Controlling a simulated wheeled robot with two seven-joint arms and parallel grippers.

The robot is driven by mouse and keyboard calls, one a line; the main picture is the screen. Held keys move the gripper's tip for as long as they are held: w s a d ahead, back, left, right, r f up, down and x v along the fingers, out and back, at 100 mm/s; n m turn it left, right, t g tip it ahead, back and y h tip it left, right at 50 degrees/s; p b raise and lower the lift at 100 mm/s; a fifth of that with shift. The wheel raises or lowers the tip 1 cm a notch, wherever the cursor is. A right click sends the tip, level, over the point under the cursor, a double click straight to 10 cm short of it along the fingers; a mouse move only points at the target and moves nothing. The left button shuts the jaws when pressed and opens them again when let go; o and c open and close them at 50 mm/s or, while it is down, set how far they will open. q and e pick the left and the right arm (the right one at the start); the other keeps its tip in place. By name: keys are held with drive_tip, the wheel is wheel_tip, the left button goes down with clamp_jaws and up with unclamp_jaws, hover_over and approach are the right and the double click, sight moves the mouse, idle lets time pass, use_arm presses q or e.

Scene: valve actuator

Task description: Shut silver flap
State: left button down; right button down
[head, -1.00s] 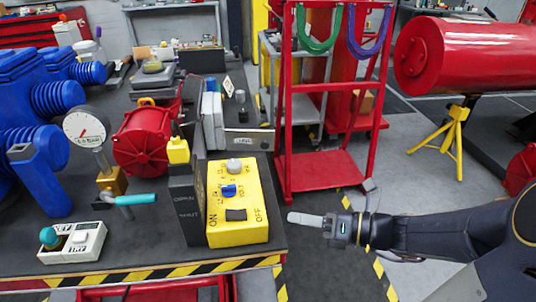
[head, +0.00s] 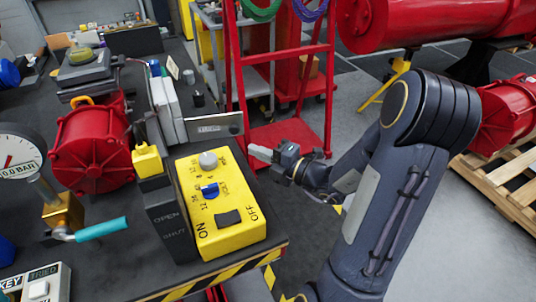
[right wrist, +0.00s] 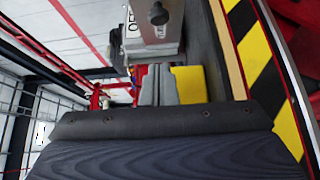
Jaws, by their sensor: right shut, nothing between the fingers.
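The silver flap (head: 213,127) is a flat metal plate with a small label. It sticks out to the right from the grey-white boxes (head: 167,108) behind the yellow control box. My right gripper (head: 258,153) is shut and empty, to the right of the yellow box and a little nearer than the flap's free end, apart from it. In the right wrist view its closed fingers (right wrist: 158,86) point ahead, and a silver plate with a dark round knob, seemingly the flap (right wrist: 158,30), is just beyond them at the top. My left gripper is out of view.
The yellow control box (head: 215,200) has a knob, a blue switch and a black rocker. A dark open/shut block (head: 170,225) stands left of it. A red round housing (head: 90,150) and a gauge (head: 20,160) are farther left. A red rack (head: 285,120) stands behind my gripper.

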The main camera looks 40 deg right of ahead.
sight(231, 131)
drive_tip(key=x, duration=0.4)
drive_tip(key=w, duration=0.1)
drive_tip(key=w+d, duration=0.1)
drive_tip(key=w, duration=0.2)
drive_tip(key=shift+d, duration=0.3)
